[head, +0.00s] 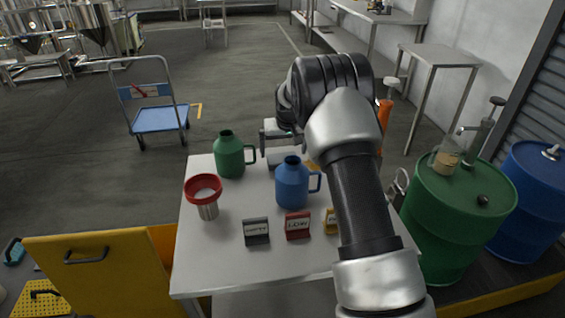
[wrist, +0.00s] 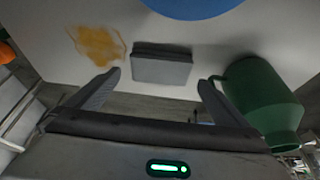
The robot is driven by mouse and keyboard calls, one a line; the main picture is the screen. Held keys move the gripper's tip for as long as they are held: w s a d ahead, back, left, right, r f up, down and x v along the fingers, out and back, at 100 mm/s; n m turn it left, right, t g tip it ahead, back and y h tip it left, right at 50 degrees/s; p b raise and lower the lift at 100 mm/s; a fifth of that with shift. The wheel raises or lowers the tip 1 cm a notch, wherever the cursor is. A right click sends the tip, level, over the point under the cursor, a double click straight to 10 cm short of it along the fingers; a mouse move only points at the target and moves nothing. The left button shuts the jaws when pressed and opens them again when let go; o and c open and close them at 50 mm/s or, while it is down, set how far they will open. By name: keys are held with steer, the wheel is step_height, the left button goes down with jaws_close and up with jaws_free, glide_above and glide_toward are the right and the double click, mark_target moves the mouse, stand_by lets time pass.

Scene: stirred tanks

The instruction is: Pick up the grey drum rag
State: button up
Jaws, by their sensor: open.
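The grey drum rag (wrist: 162,66) looks like a dark grey folded pad lying flat on the pale table near its edge in the wrist view. In the head view a grey patch of it (head: 279,161) shows between the green and blue jugs, partly hidden by my arm. My gripper (wrist: 159,80) is open and empty, with one finger on each side of the rag's near edge in the wrist view. Whether the fingers are down at the rag's height I cannot tell. In the head view my gripper (head: 272,143) is at the table's far edge, mostly hidden by my arm.
A green jug (head: 229,158) stands left of the gripper and a blue jug (head: 292,186) on the near side. A red funnel (head: 203,187) and small label blocks (head: 297,225) are nearer. An orange stain (wrist: 97,45) lies beside the rag. Drums (head: 459,210) stand right of the table.

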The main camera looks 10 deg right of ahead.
mark_target(282, 157)
steer(key=x, duration=0.4)
steer(key=shift+s, duration=0.1)
steer(key=c, duration=0.9)
steer(key=shift+r, duration=0.1)
step_height(282, 157, up, 10)
steer(key=shift+f+p, duration=0.1)
steer(key=shift+p, duration=0.4)
